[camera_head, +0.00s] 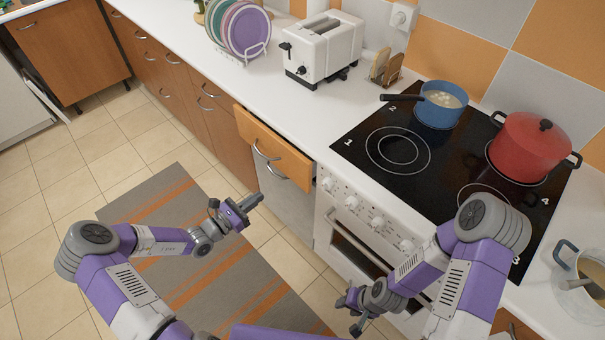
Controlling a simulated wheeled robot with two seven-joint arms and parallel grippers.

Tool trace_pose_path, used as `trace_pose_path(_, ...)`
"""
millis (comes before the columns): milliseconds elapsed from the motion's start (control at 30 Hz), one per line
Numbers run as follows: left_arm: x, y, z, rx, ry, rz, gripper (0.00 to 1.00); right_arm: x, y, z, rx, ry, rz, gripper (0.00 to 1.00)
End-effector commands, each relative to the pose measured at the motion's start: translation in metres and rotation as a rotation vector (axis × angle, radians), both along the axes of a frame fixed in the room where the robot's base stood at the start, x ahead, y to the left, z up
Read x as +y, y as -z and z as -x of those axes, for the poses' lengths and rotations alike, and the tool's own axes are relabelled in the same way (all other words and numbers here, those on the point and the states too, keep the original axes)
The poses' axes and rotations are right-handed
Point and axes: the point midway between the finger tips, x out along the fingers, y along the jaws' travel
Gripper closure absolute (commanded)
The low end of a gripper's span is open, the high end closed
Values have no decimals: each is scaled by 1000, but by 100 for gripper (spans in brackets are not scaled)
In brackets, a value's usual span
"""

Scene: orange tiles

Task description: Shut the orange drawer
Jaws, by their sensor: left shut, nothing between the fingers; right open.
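The orange drawer (274,149) is under the counter, left of the stove. It stands out a little from the cabinet front, with a curved metal handle on its face. My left gripper (254,201) is shut and empty, in front of and below the drawer, apart from it in the picture. My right gripper (346,312) is open and empty, low in front of the oven.
A white stove (352,218) with a black hob carries a blue pot (442,110) and a red pot (529,150). A toaster (322,50) and a plate rack (243,58) stand on the counter. A striped rug (150,206) lies on the floor.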

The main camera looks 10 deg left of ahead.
Motion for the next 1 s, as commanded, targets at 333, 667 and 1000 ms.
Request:
trace_pose_path(333,-19,0,-26,-2,-5,0,100,0,14,1,1,-2,-1,55)
trace_pose_path(667,-62,1,-80,-1,-5,0,100,0,35,1,1,-2,-1,55)
trace_pose_path(1000,-80,-1,-105,0,-7,-1,100,0,45,1,1,-2,-1,55)
